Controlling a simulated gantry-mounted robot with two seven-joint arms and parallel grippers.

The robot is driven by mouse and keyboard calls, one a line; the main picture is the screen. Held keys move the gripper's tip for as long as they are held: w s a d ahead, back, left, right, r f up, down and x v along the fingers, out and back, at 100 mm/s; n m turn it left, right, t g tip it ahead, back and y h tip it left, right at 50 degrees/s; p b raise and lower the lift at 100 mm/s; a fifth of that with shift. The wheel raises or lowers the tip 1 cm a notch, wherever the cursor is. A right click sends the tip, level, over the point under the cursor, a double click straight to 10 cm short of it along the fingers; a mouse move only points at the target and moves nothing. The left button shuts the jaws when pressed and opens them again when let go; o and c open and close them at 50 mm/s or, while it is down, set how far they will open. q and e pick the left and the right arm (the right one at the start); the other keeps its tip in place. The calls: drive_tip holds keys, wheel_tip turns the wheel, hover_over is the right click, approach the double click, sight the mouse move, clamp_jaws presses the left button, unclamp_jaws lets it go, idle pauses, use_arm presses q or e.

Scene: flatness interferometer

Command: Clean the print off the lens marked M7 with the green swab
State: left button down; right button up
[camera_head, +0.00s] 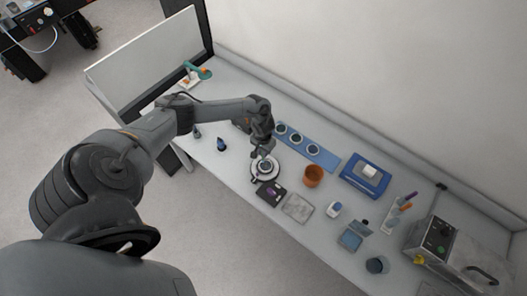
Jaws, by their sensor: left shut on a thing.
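My left gripper (262,154) reaches down over a round white stand (254,177). It is shut on what appears to be a dark-rimmed lens (265,166) at the middle of this stand. I cannot tell whether the lens rests on the stand or is just above it. Three more dark-rimmed lenses (296,137) sit in a row on a blue strip (328,160), whose right end is bare. The marks on the lenses and any print are too small to read. A rack (393,217) at the right holds purple and orange-tipped sticks. I cannot make out a green swab. My right gripper is not in view.
An orange-brown cup (313,176), a blue box (365,177) and a dark box (270,193) stand near the white stand. A grey plate (298,208) lies in front. A metal instrument (440,240) stands at the right end. The bench's left part is fairly clear.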

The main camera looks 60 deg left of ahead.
use_arm(q)
drive_tip(key=shift+f, duration=0.25)
drive_tip(key=shift+f+b, duration=0.25)
drive_tip(key=shift+b, duration=0.05)
idle(0.4)
drive_tip(key=shift+w+d+p, duration=0.1)
drive_tip(key=shift+d+p, duration=0.2)
drive_tip(key=shift+p, duration=0.05)
drive_tip(key=shift+w+d+p, duration=0.25)
drive_tip(key=shift+d+p, duration=0.2)
drive_tip(key=shift+d, duration=0.05)
drive_tip(key=shift+w+d, duration=0.1)
drive_tip(key=shift+d, duration=0.15)
drive_tip(key=shift+w+d+p, duration=0.3)
drive_tip(key=shift+d+p, duration=0.2)
drive_tip(key=shift+d, duration=0.1)
drive_tip(key=shift+r, duration=0.25)
idle(0.4)
drive_tip(key=shift+r, duration=0.25)
